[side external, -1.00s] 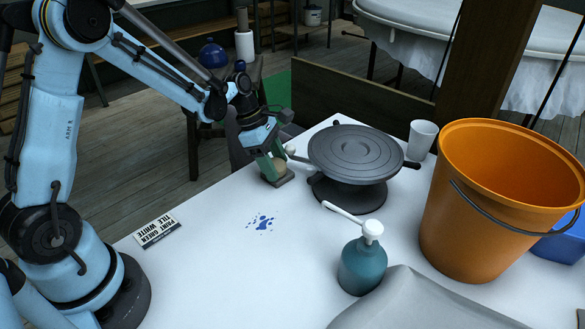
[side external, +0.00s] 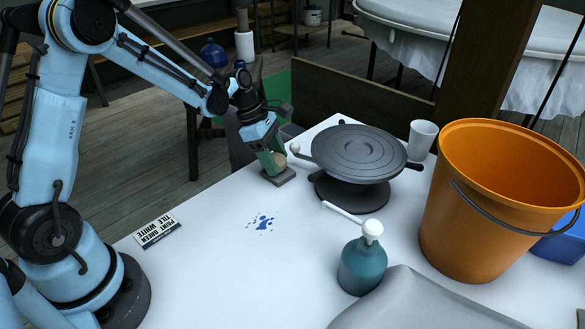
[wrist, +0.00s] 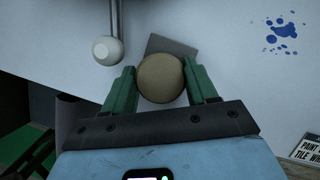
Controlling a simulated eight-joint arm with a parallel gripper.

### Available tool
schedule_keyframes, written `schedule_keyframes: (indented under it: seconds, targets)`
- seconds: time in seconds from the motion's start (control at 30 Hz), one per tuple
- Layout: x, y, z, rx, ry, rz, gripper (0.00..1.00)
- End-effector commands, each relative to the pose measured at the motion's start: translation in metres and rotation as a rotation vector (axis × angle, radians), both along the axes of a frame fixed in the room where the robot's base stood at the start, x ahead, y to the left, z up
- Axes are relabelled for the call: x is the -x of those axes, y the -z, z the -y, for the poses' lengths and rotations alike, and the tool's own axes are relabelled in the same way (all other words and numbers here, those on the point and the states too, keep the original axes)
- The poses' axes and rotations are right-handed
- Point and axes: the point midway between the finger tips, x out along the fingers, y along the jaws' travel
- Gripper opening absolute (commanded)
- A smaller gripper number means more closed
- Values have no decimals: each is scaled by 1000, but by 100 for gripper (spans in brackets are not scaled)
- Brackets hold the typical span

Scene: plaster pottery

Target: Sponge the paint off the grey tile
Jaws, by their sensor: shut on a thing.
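My gripper (side external: 273,161) has green fingers shut on a round tan sponge (side external: 280,158), close above or touching the grey tile (side external: 279,178). In the wrist view, the sponge (wrist: 160,78) fills the space between the fingertips (wrist: 160,85). The grey tile (wrist: 172,45) shows behind it, partly covered. Whether the sponge presses on the tile is hard to tell. No paint shows on the visible part of the tile.
A dark turntable (side external: 358,150) stands right of the tile, with a pale ball-ended handle (wrist: 107,50) nearby. Blue paint spots (side external: 261,222) mark the white table. A printed card (side external: 158,232), teal pump bottle (side external: 363,264), white cup (side external: 421,140) and orange bucket (side external: 500,190) stand around.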

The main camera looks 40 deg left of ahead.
Motion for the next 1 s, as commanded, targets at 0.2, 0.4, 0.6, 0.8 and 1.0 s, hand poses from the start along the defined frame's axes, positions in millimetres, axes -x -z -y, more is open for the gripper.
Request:
schedule_keyframes:
  seconds: [0.2, 0.4, 0.6, 0.8, 1.0]
  targets:
    - [9, 1, -3, -1, -1, -1, 33]
    - [11, 2, 0, -1, 0, 0, 33]
    - [16, 3, 9, 0, -1, -2, 33]
    - [18, 3, 14, 0, -1, -2, 33]
    - [16, 3, 20, 0, 1, -2, 33]
